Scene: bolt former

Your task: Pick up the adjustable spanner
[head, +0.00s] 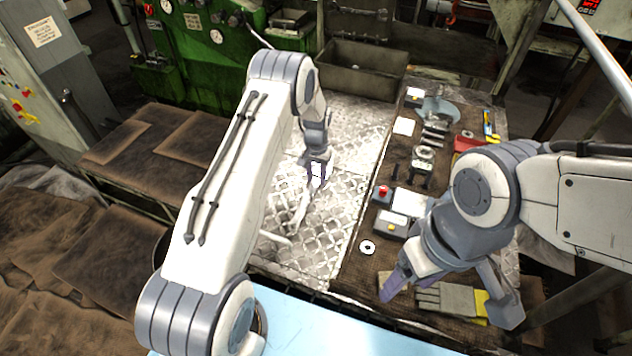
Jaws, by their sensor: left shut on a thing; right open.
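My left gripper (316,172) is over the bright diamond-plate surface (345,125), its fingers shut on a slim pale metal tool. This looks like the adjustable spanner (301,206), which extends down and toward me from the fingers. Glare on the plate blurs its outline, and I cannot tell whether its lower end touches the plate. My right gripper (450,287) is open and empty over the near end of the brown mat, with its fingers spread wide on either side of the work gloves (446,299).
The brown mat (350,262) on the right holds a box with a red button (382,194), a grey box (391,223), a washer (367,247) and several small tools. A metal bin (362,70) stands behind the plate. A light-blue surface (320,328) lies in front.

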